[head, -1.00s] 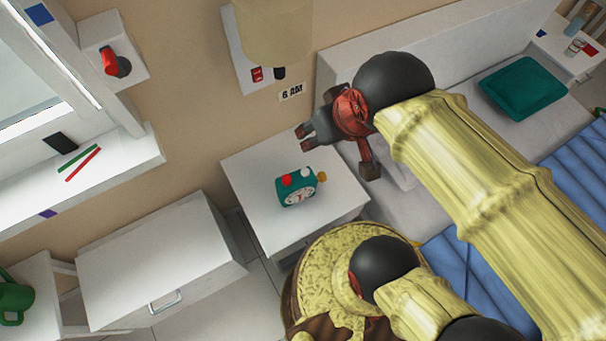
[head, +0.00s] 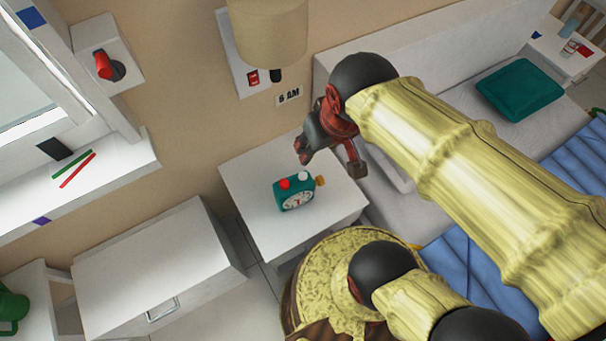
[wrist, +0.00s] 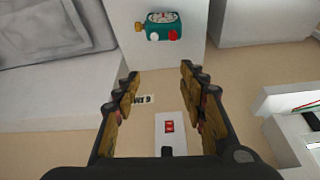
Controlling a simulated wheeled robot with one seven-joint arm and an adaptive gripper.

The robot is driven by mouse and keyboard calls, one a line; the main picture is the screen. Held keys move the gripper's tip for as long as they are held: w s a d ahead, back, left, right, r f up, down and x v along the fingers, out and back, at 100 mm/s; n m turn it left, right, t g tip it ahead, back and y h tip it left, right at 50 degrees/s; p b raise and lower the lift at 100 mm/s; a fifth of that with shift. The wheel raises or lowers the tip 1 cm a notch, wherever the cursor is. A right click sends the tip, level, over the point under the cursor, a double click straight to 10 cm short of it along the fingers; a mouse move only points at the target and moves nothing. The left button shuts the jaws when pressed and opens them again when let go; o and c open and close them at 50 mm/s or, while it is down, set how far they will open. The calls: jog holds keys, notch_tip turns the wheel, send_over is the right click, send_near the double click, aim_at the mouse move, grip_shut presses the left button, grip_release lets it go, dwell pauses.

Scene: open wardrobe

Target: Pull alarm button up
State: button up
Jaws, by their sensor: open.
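A teal alarm clock (head: 295,194) stands on the white nightstand (head: 254,214) in the head view. It has a red button (head: 285,183) and a white button (head: 304,176) on top, and a yellow knob (head: 320,181) on its right side. My gripper (head: 303,152) is above and behind the clock, apart from it. In the wrist view the clock (wrist: 160,26) is at the top centre, beyond the fingertips of my gripper (wrist: 160,76). The two fingers are spread with nothing between them.
The bed with a teal pillow (head: 520,89) is to the right. A white drawer cabinet (head: 150,265) stands to the left.

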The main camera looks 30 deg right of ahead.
jog(key=w+f+m+g+b, duration=0.2)
jog(key=w+f+g, duration=0.1)
jog(key=f, duration=0.8)
jog(key=m+g+b, duration=0.1)
jog(key=m, duration=1.3)
send_over(303, 175)
notch_tip(303, 175, down, 15)
jog(key=shift+s+f, duration=0.15)
jog(key=shift+f, duration=0.05)
jog(key=shift+w+f+m, duration=0.1)
jog(key=shift+w+m, duration=0.1)
jog(key=shift+m, duration=0.8)
notch_tip(303, 175, down, 8)
jog(key=b, duration=0.3)
jog(key=shift+r, duration=0.2)
jog(key=shift+c, duration=0.4)
grip_shut()
